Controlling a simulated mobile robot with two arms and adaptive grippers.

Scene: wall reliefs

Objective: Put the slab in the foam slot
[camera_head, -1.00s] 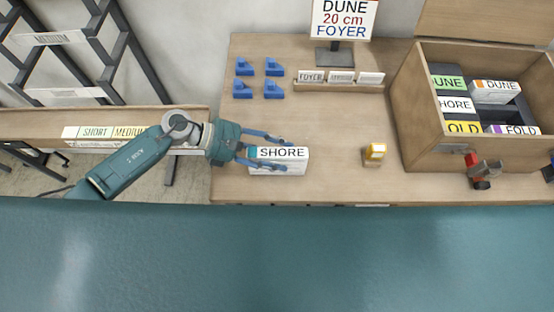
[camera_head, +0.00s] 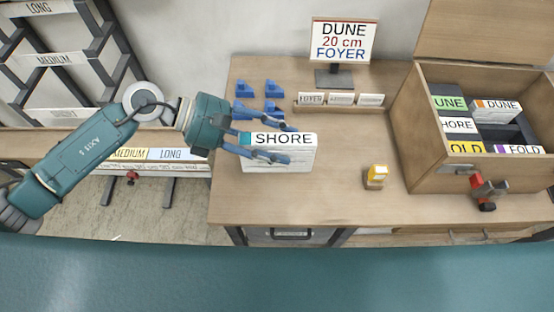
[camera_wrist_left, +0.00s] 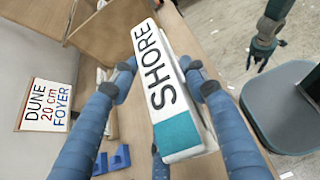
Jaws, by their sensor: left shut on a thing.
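My left gripper (camera_head: 287,143) is shut on a white slab (camera_head: 278,158) lettered SHORE with a teal end patch. One finger lies on each side of the slab, and it appears raised above the bench. In the left wrist view the slab (camera_wrist_left: 178,100) sits between the blue fingers, its teal end nearest the camera. An open wooden crate (camera_head: 410,135) at right holds dark foam (camera_head: 497,133) and several labelled slabs, including an orange-marked DUNE slab (camera_head: 495,112). Much of the foam is hidden. What seems to be my right gripper (camera_wrist_left: 256,62) shows small in the left wrist view, its opening unclear.
A sign (camera_head: 344,42) reads DUNE, 20 cm, FOYER. Below it a wooden holder (camera_head: 340,106) carries small cards. Several blue blocks (camera_head: 244,89) stand at the bench's left. The bench middle is clear.

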